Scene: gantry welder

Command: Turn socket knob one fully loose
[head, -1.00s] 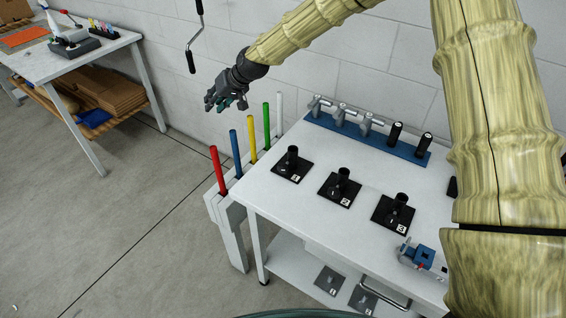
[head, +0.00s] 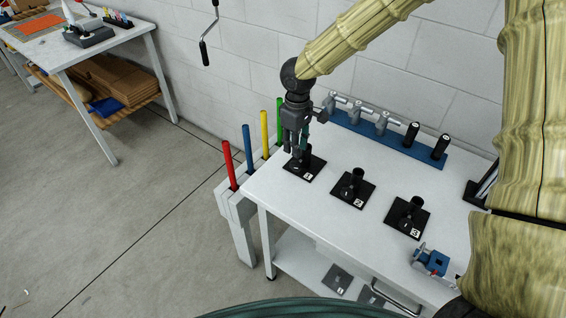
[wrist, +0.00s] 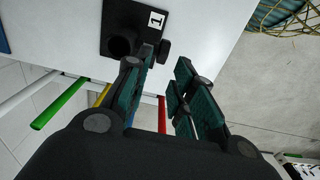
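Socket one is a black square plate marked 1 (head: 312,174) with a black upright tube, at the table's far left corner. My gripper (head: 296,152) points down just over it and hides part of it. In the wrist view the socket one plate (wrist: 120,22) lies ahead, with the dark round tube opening (wrist: 120,46). Its small black side knob (wrist: 163,50) shows just beyond the fingertips. My gripper (wrist: 167,62) is open and empty, with green-padded fingers apart. I cannot tell whether a finger touches the knob.
Socket two (head: 353,188) and socket three (head: 407,216) stand to the right on the white table (head: 300,207). A blue rack (head: 375,140) holds several tools behind. Red (head: 229,165), blue (head: 248,147), yellow (head: 265,134) and green rods stand at the left edge.

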